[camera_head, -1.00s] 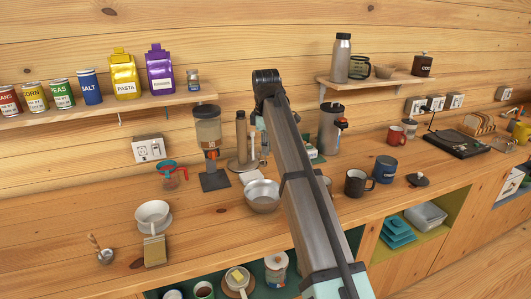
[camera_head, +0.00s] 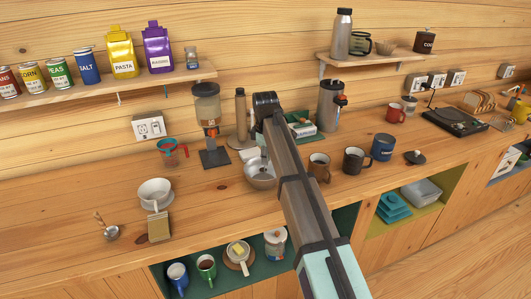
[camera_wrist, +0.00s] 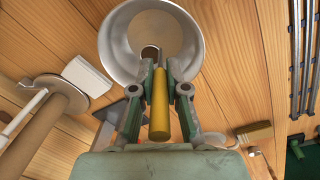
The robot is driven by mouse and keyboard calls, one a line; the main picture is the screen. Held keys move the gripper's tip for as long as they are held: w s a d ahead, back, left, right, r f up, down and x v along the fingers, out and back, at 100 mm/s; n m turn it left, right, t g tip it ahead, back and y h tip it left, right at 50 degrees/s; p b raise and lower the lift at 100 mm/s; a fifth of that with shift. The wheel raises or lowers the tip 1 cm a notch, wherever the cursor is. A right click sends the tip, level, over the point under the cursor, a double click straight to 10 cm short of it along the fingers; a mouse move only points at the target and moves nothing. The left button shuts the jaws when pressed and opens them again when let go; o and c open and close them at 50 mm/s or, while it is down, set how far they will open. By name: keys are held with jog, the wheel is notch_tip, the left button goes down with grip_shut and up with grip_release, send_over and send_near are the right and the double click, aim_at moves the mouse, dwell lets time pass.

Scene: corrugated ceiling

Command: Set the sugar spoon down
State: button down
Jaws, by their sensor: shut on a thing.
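The sugar spoon (camera_wrist: 160,108) has a yellow handle in the wrist view. My gripper (camera_wrist: 161,72) is shut on it. The handle points back towards the wrist, and the spoon's head shows over the open metal bowl (camera_wrist: 190,52). I cannot tell whether the spoon touches the bowl. In the head view the metal bowl (camera_head: 258,182) stands on the counter, with my gripper just above it, partly hidden by my arm. The spoon itself is too small to make out there.
A brown mug (camera_head: 318,168) and a black mug (camera_head: 355,161) stand to the right. The counter (camera_head: 205,205) left of the bowl is clear.

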jog(key=shift+f+p, duration=0.4)
jog(key=shift+f, duration=1.6)
jog(key=shift+f, duration=0.1)
jog(key=c, duration=1.2)
grip_release()
jog(key=r, duration=0.4)
jog(key=r+b, duration=0.1)
jog(key=r, duration=0.3)
jog(key=s+r+b, duration=0.1)
jog(key=r, duration=0.3)
jog(key=shift+r, duration=0.1)
